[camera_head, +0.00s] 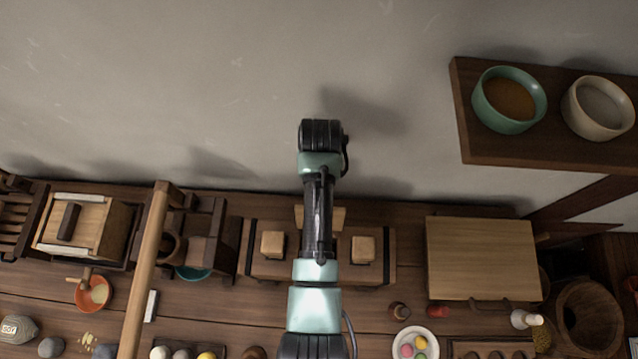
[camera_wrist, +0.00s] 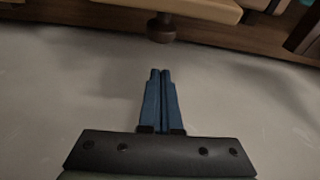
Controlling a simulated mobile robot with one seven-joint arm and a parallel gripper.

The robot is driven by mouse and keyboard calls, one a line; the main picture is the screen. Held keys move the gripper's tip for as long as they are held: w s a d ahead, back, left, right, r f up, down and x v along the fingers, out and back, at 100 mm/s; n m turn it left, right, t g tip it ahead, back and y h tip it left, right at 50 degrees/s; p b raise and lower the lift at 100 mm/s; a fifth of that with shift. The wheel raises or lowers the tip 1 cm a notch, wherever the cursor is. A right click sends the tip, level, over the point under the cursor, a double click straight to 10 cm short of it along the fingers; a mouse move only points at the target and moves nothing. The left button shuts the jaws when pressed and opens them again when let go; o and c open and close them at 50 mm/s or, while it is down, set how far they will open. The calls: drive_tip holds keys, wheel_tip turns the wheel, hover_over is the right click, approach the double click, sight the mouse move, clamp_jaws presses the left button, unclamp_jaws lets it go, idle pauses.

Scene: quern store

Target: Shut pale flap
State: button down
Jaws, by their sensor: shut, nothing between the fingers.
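A wide pale wooden panel (camera_head: 482,258), likely the pale flap, lies face-up over the bench at the right in the head view. I cannot tell its hinge or how far it is open. In the wrist view, the edge of a pale board (camera_wrist: 190,8) crosses the top, with a dark round knob (camera_wrist: 161,28) below it. I cannot tell if this is the same panel. My gripper (camera_wrist: 160,72) has its blue fingers together and empty, pointing toward the knob with a visible gap. In the head view my arm hides the gripper.
A wall shelf (camera_head: 540,150) with a green bowl (camera_head: 508,118) and a cream bowl (camera_head: 597,122) juts out at upper right. A wooden pole (camera_head: 145,270) rises at left beside a pale-lidded box (camera_head: 88,225). Small items crowd the bench front. The wall above is clear.

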drive_tip(key=s+p, duration=0.1)
drive_tip(key=s, duration=0.1)
drive_tip(key=s+r, duration=0.1)
drive_tip(key=shift+s+d+p, duration=0.1)
drive_tip(key=shift+s+p, duration=0.25)
drive_tip(key=shift+p, duration=0.05)
